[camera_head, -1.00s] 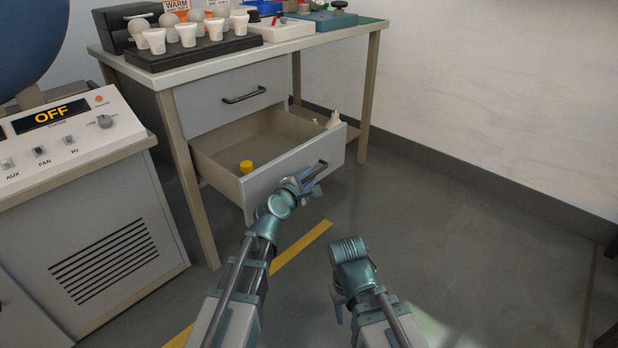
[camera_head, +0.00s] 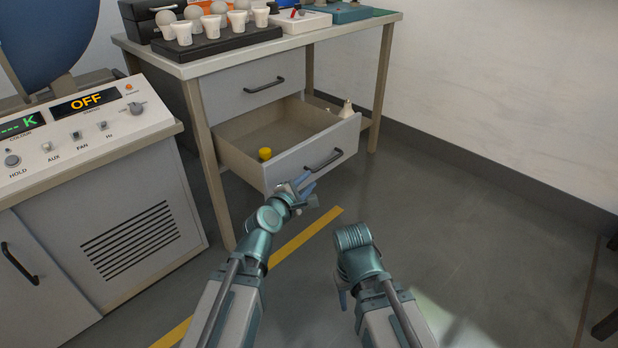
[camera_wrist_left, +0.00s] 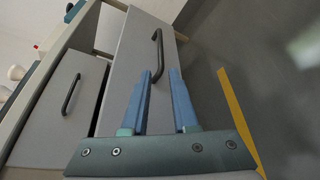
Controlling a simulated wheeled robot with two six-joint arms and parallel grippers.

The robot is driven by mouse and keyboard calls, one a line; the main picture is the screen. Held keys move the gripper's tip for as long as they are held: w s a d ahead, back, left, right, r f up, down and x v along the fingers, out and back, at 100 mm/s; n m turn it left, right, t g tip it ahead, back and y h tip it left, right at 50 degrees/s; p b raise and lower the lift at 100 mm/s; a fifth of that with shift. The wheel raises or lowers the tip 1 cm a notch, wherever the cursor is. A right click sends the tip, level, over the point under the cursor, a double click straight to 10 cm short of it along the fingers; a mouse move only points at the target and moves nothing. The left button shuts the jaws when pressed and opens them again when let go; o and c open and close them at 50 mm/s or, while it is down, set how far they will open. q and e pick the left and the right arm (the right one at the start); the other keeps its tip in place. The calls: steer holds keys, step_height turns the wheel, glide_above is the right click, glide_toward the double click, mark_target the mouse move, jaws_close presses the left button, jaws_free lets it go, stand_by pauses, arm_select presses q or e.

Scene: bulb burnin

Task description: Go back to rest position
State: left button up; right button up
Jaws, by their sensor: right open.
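My left gripper (camera_head: 306,186) is in front of the open lower drawer (camera_head: 290,169), just below its dark handle (camera_head: 323,161). In the left wrist view, its two blue fingers (camera_wrist_left: 160,88) are spread apart with nothing held between them. The handle (camera_wrist_left: 158,55) lies ahead of the fingertips there, with a small gap seeming to separate them. My right gripper (camera_head: 343,296) points down beside the right arm, open. It is mostly hidden behind its own wrist.
The drawer holds a yellow object (camera_head: 265,154) and pale pieces (camera_head: 346,109). The workbench (camera_head: 210,67) carries a black rack (camera_head: 215,42) of white cups. A control cabinet (camera_head: 138,238) with an OFF display stands at left. Floor (camera_head: 470,240) at right is clear.

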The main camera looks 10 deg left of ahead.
arm_select(q)
steer(key=shift+f, duration=0.1)
stand_by(0.3)
steer(key=s+d+f+m+g+p, duration=0.3)
steer(key=s+d+m+g+p, duration=0.5)
steer(key=m, duration=0.5)
steer(key=s+a+m+g+y+p, duration=0.35)
steer(key=s+m, duration=0.25)
steer(key=s, duration=0.2)
steer(key=s+a+m+g+y+p, duration=0.3)
steer(key=s+m+g, duration=0.1)
steer(key=s+m, duration=0.25)
step_height(320, 180, up, 38)
steer(key=n+p, duration=0.1)
steer(key=p, duration=3.6)
steer(key=shift+s+d+f, duration=0.15)
steer(key=shift+s+f, duration=0.05)
steer(key=shift+s, duration=0.15)
